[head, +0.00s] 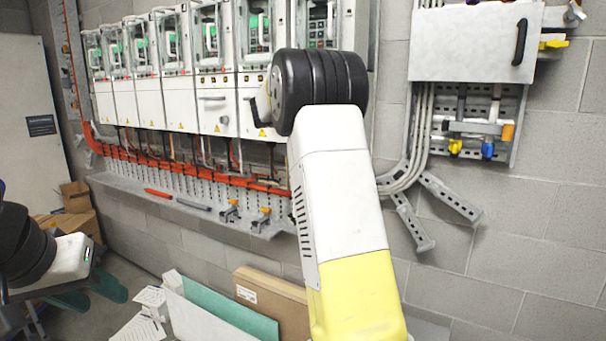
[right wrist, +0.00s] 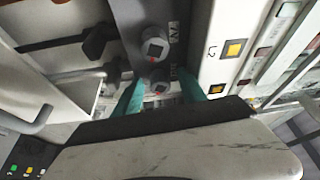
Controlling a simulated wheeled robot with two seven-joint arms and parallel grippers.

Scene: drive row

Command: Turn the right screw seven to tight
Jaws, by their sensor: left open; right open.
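In the right wrist view, two round grey screw heads with square centres and red marks sit on a dark panel: an upper screw (right wrist: 156,48) and a lower screw (right wrist: 160,86). Small labels beside them are unreadable, so I cannot tell which is the right screw seven. My right gripper (right wrist: 160,91) is open, its teal fingers on either side of the lower screw; contact is unclear. In the head view my right arm hides this gripper and part of the drive row (head: 215,110). My left gripper (head: 92,292) is open and empty at the lower left, away from the drives.
A grey ledge (head: 180,215) below the drives holds a red tool (head: 158,193) and small clamps. A white box (head: 470,45) hangs at the right. Boards (head: 270,295) lean low against the wall. In the right wrist view, a yellow square (right wrist: 233,48) sits right of the screws.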

